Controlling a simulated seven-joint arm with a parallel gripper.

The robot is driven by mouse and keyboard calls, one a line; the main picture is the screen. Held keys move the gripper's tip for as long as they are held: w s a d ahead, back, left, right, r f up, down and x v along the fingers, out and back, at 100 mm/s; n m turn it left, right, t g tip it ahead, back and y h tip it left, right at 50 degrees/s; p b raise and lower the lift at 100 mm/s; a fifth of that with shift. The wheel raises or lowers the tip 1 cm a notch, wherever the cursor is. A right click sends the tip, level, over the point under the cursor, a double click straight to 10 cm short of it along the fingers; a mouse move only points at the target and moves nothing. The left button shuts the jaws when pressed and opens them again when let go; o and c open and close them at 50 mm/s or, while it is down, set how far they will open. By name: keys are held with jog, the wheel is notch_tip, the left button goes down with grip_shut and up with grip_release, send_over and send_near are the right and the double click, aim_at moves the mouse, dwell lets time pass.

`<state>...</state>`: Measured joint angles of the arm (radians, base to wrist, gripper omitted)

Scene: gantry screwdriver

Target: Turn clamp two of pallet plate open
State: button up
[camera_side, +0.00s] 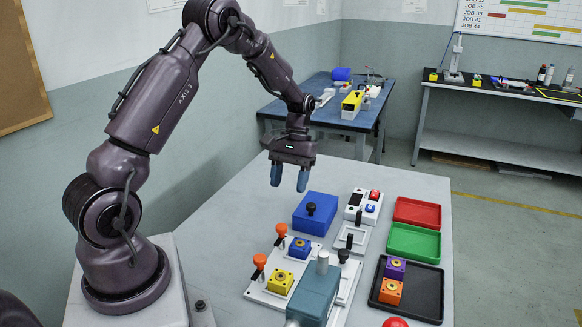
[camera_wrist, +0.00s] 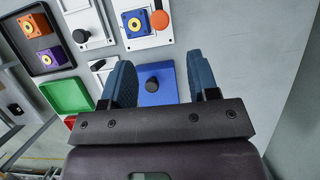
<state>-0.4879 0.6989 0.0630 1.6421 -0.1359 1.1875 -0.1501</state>
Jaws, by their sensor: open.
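The white pallet plate (camera_side: 262,292) lies on the bench, with a blue block (camera_side: 299,247) and a yellow block (camera_side: 280,282) on it. Two orange-knobbed clamps stand along its left edge: one (camera_side: 281,231) by the blue block, one (camera_side: 259,262) by the yellow block. I cannot tell which is clamp two. In the wrist view, an orange clamp knob (camera_wrist: 160,19) shows beside the blue block (camera_wrist: 134,22); the yellow block is out of view. My gripper (camera_side: 289,186) is open and empty, fingers down, above the bench behind the plate. It also shows in the wrist view (camera_wrist: 161,70).
A blue box (camera_side: 315,212) with a black knob stands below my gripper. A teal machine (camera_side: 313,293) stands right of the plate's blocks. Red (camera_side: 417,212) and green (camera_side: 413,241) trays and a black tray (camera_side: 425,295) with two blocks lie right. The bench's left is clear.

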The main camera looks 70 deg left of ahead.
jog(key=shift+v, duration=1.8)
jog(key=s+d+r+m+t+y, duration=0.3)
jog(key=s+d+r+m+t, duration=0.5)
jog(key=s+d+r, duration=0.7)
jog(key=d+r, duration=0.1)
jog(key=d, duration=0.3)
jog(key=shift+m+t, duration=0.4)
jog(key=shift+s+d+r, duration=0.1)
jog(key=shift+s+r, duration=0.05)
jog(key=shift+c, duration=0.2)
